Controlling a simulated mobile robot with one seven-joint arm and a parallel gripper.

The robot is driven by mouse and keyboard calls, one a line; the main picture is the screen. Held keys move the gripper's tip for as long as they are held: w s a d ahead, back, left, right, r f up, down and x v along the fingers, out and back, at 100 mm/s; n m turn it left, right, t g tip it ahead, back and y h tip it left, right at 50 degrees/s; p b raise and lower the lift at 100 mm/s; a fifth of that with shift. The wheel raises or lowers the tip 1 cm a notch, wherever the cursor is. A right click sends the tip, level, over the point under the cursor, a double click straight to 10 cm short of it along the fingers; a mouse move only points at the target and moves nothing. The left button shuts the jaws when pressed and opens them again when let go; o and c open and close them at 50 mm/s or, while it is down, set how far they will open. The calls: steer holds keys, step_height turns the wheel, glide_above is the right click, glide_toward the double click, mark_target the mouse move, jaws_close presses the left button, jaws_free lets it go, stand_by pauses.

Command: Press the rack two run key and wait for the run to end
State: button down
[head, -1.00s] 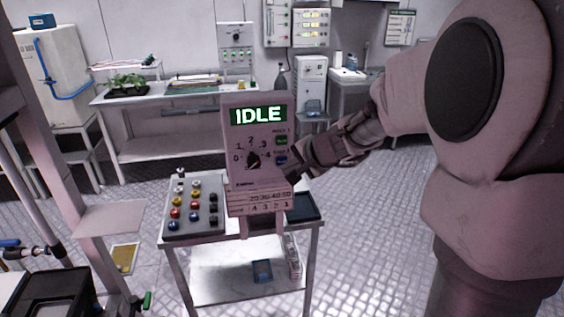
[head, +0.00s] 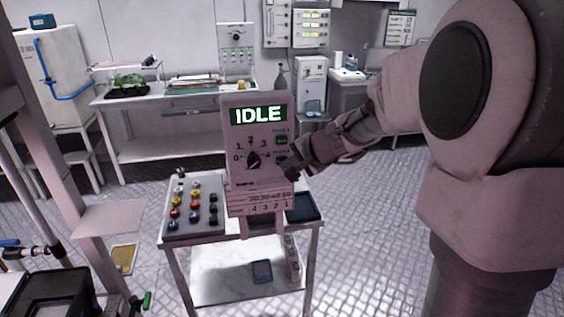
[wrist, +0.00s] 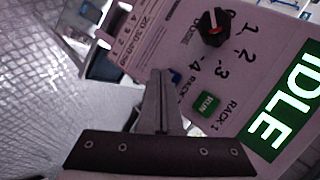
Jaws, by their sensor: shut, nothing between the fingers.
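The control box (head: 240,183) stands on the small cart, with a green display (head: 258,115) reading IDLE. A dial (head: 253,160) is below the display. At its right are a green key (head: 281,141) and, lower, a blue key (head: 281,159). In the wrist view the green RUN key (wrist: 207,104) is by the RACK 1 label. The blue key (wrist: 175,77), by the second RACK label, is partly hidden by my fingertips. My gripper (wrist: 160,74) is shut and empty, its tips at the blue key; I cannot tell whether they touch. It also shows in the head view (head: 290,172).
A grey block of coloured knobs (head: 186,224) lies left of the box on the cart. A dark tray (head: 302,207) lies to its right. A bench (head: 130,102) with plants stands behind. The floor right of the cart is clear.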

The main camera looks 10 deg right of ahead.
steer(key=shift+w, duration=0.45)
stand_by(0.4)
steer(key=shift+s, duration=0.1)
steer(key=shift+s+b, duration=0.5)
steer(key=shift+s, duration=0.3)
steer(key=shift+s, duration=0.1)
steer(key=s+b, duration=0.2)
steer(key=s, duration=0.2)
steer(key=shift+s, duration=0.4)
stand_by(0.3)
